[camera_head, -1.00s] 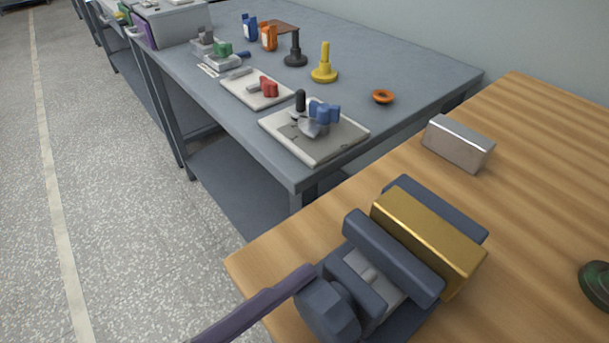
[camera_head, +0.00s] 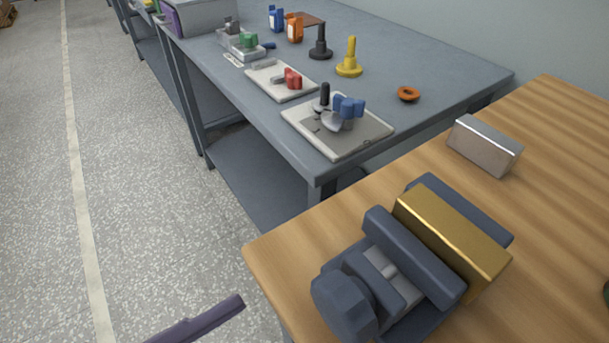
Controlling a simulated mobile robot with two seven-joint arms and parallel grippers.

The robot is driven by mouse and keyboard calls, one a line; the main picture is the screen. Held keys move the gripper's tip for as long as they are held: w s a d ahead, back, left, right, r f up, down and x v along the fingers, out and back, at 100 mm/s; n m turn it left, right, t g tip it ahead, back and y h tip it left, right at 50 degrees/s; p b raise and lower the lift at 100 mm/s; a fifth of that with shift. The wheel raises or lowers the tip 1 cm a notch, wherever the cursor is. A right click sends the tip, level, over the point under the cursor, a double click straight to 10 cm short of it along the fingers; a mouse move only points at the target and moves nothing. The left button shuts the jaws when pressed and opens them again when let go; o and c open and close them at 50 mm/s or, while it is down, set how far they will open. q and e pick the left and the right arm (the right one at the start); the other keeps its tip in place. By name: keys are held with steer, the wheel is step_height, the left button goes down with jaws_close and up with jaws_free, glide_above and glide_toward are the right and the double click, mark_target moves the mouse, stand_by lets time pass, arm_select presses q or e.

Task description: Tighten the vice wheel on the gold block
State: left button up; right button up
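The gold block (camera_head: 450,240) sits in the dark blue-grey vice (camera_head: 412,258), between its front jaw and the back jaw (camera_head: 430,184). It rises above both jaws. I cannot tell whether both jaws press on it. The vice wheel (camera_head: 343,305), a dark faceted knob, is at the vice's near left end. A slim purple-grey bar, which seems to be a finger of my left gripper (camera_head: 215,316), enters from the bottom edge. Its tip is left of the wheel and apart from it. Only this one finger shows. My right gripper is not in view.
A silver block (camera_head: 484,146) stands on the wooden table (camera_head: 560,140) behind the vice. A grey bench (camera_head: 430,60) beyond holds several fixtures, a yellow post (camera_head: 349,58) and an orange ring (camera_head: 408,94). Open floor lies left of the wooden table.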

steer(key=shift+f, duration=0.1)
arm_select(q)
steer(key=v, duration=0.2)
steer(key=shift+s+a, duration=0.25)
steer(key=shift+a, duration=0.05)
